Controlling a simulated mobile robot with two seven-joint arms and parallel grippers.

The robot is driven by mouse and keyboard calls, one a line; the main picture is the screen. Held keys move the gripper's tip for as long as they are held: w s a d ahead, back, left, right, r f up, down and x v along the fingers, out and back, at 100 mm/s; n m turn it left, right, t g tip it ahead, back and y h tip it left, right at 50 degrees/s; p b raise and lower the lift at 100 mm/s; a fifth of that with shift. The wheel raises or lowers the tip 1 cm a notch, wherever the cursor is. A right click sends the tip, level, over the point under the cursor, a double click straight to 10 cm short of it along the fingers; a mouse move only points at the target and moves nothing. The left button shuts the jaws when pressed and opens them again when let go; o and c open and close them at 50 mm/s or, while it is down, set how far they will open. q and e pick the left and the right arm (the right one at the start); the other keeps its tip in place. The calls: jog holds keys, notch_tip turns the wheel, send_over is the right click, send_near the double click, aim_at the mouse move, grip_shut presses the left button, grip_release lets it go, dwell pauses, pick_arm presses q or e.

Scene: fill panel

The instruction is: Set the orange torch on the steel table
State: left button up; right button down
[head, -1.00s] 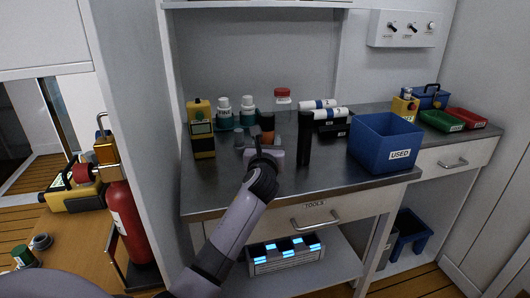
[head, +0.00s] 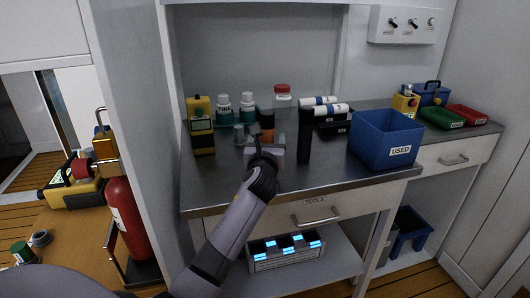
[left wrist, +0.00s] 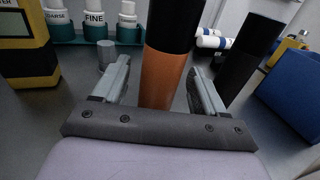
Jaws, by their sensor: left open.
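The orange torch (head: 267,126), a cylinder with a black upper part and an orange lower part, stands upright on the steel table (head: 225,183). In the left wrist view the torch (left wrist: 163,78) shows between the two fingers of my left gripper (left wrist: 160,70), with a gap on each side; its top is cut off by the frame. My left gripper (head: 264,148) is open, low over the table on the near side of the torch. How deep the torch sits between the fingers I cannot tell. My right gripper is not in view.
A tall black cylinder (head: 304,135) stands just right of the torch. A yellow-black device (head: 201,128) and white bottles in a teal rack (head: 236,123) stand left and behind. A small grey cylinder (head: 239,133) is close by. A blue USED bin (head: 380,140) is at the right. The front left of the table is clear.

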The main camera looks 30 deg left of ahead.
pick_arm(q)
jog(key=p+v, duration=0.1)
jog(key=v, duration=1)
jog(key=shift+s+d, duration=0.1)
jog(key=shift+s, duration=0.15)
